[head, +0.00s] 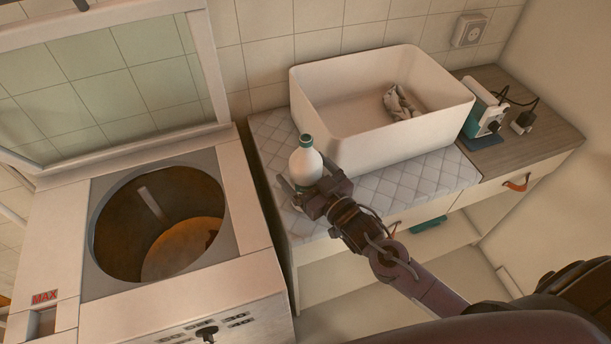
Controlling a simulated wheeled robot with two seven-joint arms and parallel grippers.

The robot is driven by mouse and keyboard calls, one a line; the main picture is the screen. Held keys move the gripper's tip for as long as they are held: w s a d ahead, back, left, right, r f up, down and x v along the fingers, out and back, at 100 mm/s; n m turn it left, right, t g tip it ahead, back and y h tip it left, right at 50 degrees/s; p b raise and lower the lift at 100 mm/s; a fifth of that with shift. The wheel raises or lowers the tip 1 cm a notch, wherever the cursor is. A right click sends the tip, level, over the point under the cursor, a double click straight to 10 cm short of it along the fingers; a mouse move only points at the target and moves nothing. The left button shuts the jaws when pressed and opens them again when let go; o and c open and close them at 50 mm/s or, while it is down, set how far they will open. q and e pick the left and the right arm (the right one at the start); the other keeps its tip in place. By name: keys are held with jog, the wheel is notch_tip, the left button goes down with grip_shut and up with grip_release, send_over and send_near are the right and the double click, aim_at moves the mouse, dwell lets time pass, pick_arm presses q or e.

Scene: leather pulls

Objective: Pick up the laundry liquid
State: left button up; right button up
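The laundry liquid (306,164) is a white bottle with a green cap and a partly hidden green label. It stands upright at the front left of the quilted grey worktop cover. My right gripper (304,178) reaches in from the lower right, with one finger on each side of the bottle's lower part. The fingers look spread, with a small gap at the left finger; contact on the right side is hard to tell. The gripper hides the bottle's lower front. My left gripper is not in view.
A large white basin (335,140) with a crumpled cloth (399,102) stands just behind and right of the bottle. An open top-loading washer (255,215) is on the left. A teal-and-white device (484,114) sits on the wooden counter (545,140) at right.

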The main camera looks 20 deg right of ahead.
jog(key=c, duration=1.4)
jog(key=shift+r, duration=0.15)
jog(key=shift+c, duration=0.6)
